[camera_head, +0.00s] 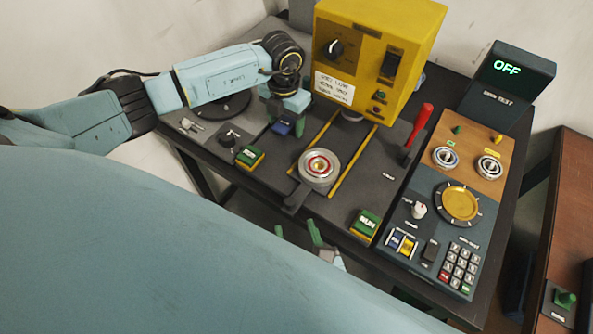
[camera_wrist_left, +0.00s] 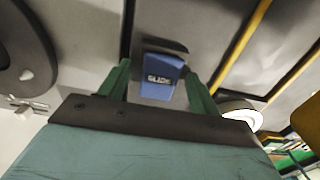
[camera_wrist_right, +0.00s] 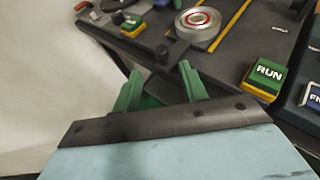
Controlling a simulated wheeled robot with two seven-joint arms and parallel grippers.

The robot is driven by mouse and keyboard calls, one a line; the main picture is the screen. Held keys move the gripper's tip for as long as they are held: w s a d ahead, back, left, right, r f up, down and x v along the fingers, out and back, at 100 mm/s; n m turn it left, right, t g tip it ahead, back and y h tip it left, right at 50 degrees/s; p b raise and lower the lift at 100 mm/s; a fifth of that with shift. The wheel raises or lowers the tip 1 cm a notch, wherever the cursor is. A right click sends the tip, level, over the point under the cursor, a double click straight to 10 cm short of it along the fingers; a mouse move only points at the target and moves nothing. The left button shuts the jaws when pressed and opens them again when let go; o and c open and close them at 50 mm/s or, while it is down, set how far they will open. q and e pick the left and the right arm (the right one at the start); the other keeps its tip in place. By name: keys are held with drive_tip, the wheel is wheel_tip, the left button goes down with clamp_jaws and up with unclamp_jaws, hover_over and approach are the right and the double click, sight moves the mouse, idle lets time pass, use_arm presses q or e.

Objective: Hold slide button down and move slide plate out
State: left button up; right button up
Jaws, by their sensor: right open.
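The blue SLIDE button (camera_head: 283,127) sits on the dark table left of the yellow rails. It also shows in the left wrist view (camera_wrist_left: 160,76), between my left gripper's fingers. My left gripper (camera_head: 285,120) is open and over the button; whether it touches or presses it I cannot tell. The slide plate (camera_head: 304,184) lies between the rails, with a round holder and a red-centred ring (camera_head: 319,167) on it. A dark knob (camera_head: 292,201) is at its front end, also in the right wrist view (camera_wrist_right: 162,53). My right gripper (camera_head: 298,234) is open, empty and in front of the table edge, below the knob.
A yellow press box (camera_head: 375,55) stands behind the plate. A green RUN button (camera_head: 366,223) is right of the plate's front, another green button (camera_head: 250,157) is left. A red lever (camera_head: 417,130) and a control panel (camera_head: 425,260) stand right. Room in front of the edge is free.

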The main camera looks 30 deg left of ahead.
use_arm(q)
wheel_tip(320, 180, up, 13)
drive_tip(key=shift+r+p, duration=0.2)
drive_tip(key=shift+p, duration=0.25)
idle(0.5)
wheel_tip(320, 180, up, 6)
drive_tip(key=p, duration=0.4)
idle(0.4)
